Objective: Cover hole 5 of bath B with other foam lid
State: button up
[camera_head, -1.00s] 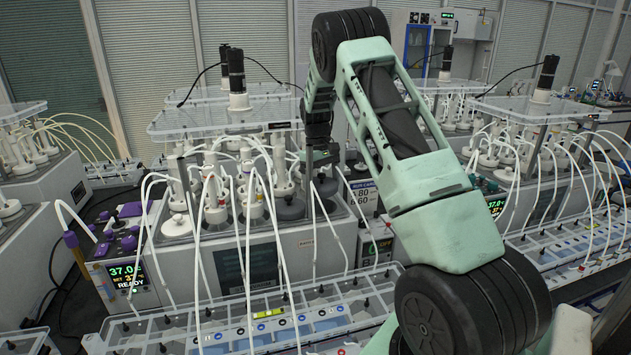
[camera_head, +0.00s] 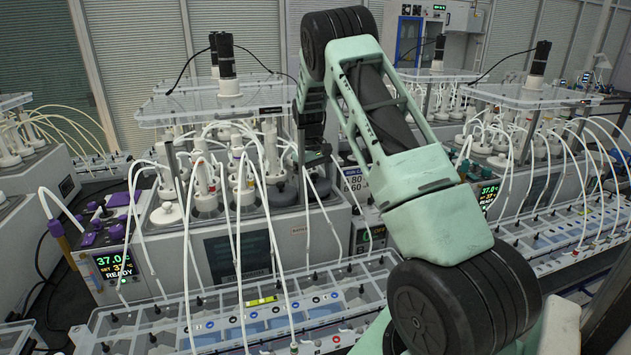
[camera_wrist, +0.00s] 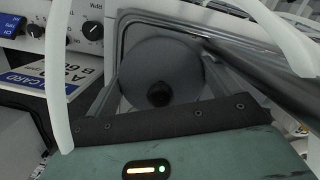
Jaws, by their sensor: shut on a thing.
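A round grey foam lid (camera_wrist: 150,62) with a dark knob fills the middle of the wrist view, at a corner inside the bath's metal rim. My gripper (camera_head: 316,156) is at the right end of the middle bath (camera_head: 240,245), shut on this lid. The held lid (camera_head: 320,187) also shows as a dark disc below the gripper in the head view. Another dark grey lid (camera_head: 282,195) sits to its left on the bath. The hole under the held lid is hidden, and I cannot tell whether the lid touches the bath top.
White bottles with tubes (camera_head: 205,185) crowd the bath left of my gripper. A clear shelf with a black motor (camera_head: 226,55) stands above them. White tubes pass close to the gripper in the wrist view (camera_wrist: 60,75).

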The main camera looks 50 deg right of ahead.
jog(key=shift+f, duration=0.45)
jog(key=o, duration=0.7)
